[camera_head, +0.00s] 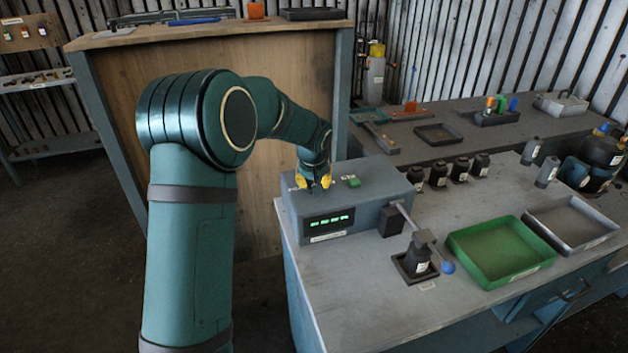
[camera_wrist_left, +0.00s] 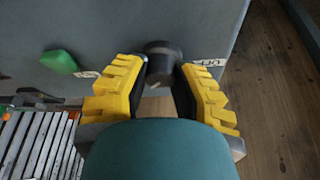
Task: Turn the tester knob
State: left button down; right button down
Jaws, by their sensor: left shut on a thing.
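The tester (camera_head: 365,213) is a grey box on the near bench, with a lit green display (camera_head: 329,222) on its front and a green button (camera_head: 351,181) on top. My left gripper (camera_head: 314,183) reaches down onto the tester's top, left of the button. In the left wrist view, the dark round tester knob (camera_wrist_left: 163,60) sits between the yellow-padded fingers of this gripper (camera_wrist_left: 161,82), which is shut on it. The green button also shows there (camera_wrist_left: 59,61). Printed labels lie on both sides of the knob. In the head view the gripper hides the knob. My right gripper is out of view.
Right of the tester, a black part stands in a dark fixture (camera_head: 418,278) beside a blue-knobbed lever (camera_head: 447,267). A green tray (camera_head: 548,262) and a grey tray (camera_head: 610,235) lie farther right. Several black parts (camera_head: 459,170) line the bench behind.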

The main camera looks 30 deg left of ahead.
pick_arm(q)
jog(key=m+h, duration=0.1)
jog(key=m, duration=0.1)
jog(key=m+p, duration=0.1)
jog(key=m, duration=0.1)
jog(key=shift+a+m+h, duration=0.1)
jog(key=shift+m+h, duration=0.3)
jog(key=shift+t, duration=0.3)
jog(key=c, duration=0.7)
grip_release()
jog(key=shift+f, duration=0.1)
jog(key=shift+o, duration=0.2)
jog(key=v, duration=1.2)
jog(key=shift+w, duration=0.1)
